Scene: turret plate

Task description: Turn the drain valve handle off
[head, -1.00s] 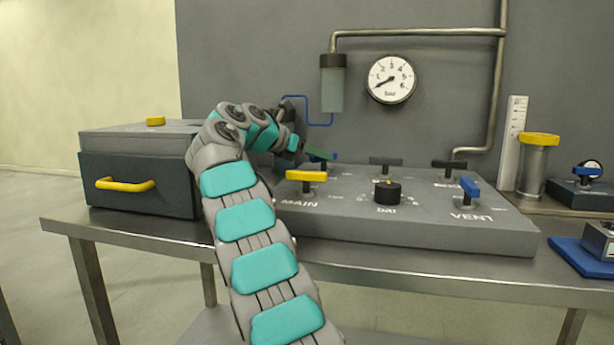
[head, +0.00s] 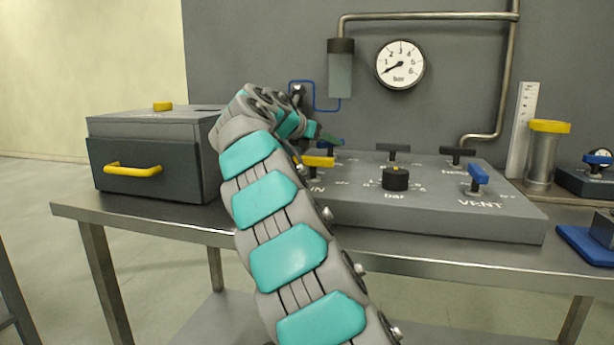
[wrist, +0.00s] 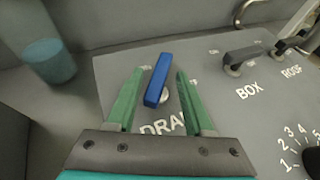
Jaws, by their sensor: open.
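The blue drain valve handle (wrist: 158,80) stands on the grey panel in the wrist view, beside lettering partly hidden by my gripper, of which "DRA" shows. It is a flat bar on a silver stem, its length pointing up the picture and leaning slightly right. My gripper (wrist: 159,73) is open, with one green finger on each side of the handle. Gaps show between the handle and both fingers. In the head view my gripper (head: 330,139) is over the panel's back left part, and the drain handle is mostly hidden there.
The yellow MAIN handle (head: 318,161) is partly behind my arm. The BOX handle (wrist: 243,56), ROOF handle (wrist: 289,42), black bar knob (head: 396,179) and blue VENT handle (head: 477,178) stand to the right. A grey drawer box (head: 150,165) is at left. A gauge (head: 400,65) hangs behind.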

